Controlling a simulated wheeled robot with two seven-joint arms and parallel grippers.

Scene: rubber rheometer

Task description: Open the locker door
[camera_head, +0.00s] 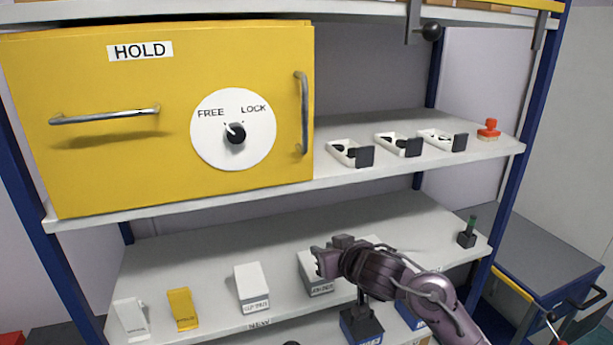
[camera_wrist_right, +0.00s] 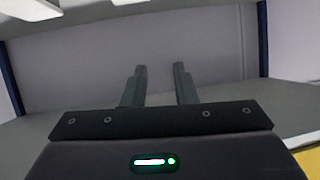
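The yellow locker (camera_head: 80,175) stands on the upper shelf at the left, with a HOLD label on its front. The front looks shut. It has a horizontal metal handle (camera_head: 105,117) at left, a vertical metal handle (camera_head: 303,113) near the right edge, and a black knob (camera_head: 236,134) on a white FREE/LOCK dial (camera_head: 208,150). The knob's white mark lies at its upper left, toward FREE. My right gripper (camera_head: 320,262) is below and apart from the locker, over the lower shelf. The right wrist view shows its fingers (camera_wrist_right: 158,88) apart and empty. My left gripper is not in view.
Small white trays (camera_head: 350,153) and a red-orange stamp-like object (camera_head: 489,129) sit right of the locker. White boxes (camera_head: 252,285) and a yellow block (camera_head: 183,309) are on the lower shelf (camera_head: 200,255). A blue rack post (camera_head: 505,200) stands at the right.

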